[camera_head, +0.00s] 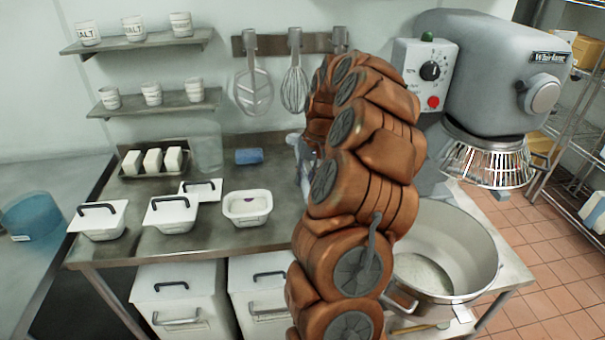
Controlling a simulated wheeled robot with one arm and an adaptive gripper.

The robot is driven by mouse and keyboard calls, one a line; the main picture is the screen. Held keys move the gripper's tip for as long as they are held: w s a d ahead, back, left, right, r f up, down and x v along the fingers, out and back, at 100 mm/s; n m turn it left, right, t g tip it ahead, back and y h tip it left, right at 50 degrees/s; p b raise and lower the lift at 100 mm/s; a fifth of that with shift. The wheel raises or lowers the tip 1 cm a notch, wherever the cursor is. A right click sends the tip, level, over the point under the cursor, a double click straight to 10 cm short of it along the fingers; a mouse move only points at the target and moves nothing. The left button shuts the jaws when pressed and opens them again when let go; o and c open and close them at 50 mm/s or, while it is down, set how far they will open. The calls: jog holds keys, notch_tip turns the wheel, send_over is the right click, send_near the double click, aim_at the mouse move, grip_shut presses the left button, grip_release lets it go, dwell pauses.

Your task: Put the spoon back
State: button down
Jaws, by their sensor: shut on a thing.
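My gripper (301,160) shows only as a small grey part at the left edge of my brown arm, over the back of the steel table. The arm hides most of it. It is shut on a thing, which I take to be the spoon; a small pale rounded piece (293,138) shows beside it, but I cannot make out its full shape. A wall rack (270,44) holds a flat wire utensil (253,90), a whisk (294,88) and a third handle (340,38), whose lower part is behind my arm.
The steel table (222,240) carries lidded white tubs (172,214), an open white tub (247,206), a tray of white blocks (153,161), a clear container (206,152) and a blue roll (249,156). A large pot (470,250) and a mixer (490,75) stand on the right.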

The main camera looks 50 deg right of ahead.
send_over(302, 207)
jog(key=f, duration=0.5)
jog(key=shift+s+d+f, duration=0.25)
jog(key=shift+s+f, duration=0.05)
jog(key=shift+f, duration=0.1)
jog(key=shift+d+b+x, duration=0.2)
jog(key=shift+b+x, duration=0.5)
jog(key=shift+x, duration=0.45)
jog(key=shift+s+f, duration=0.1)
jog(key=shift+s, duration=0.05)
jog(key=c, duration=0.9)
grip_release()
jog(key=shift+c, duration=0.2)
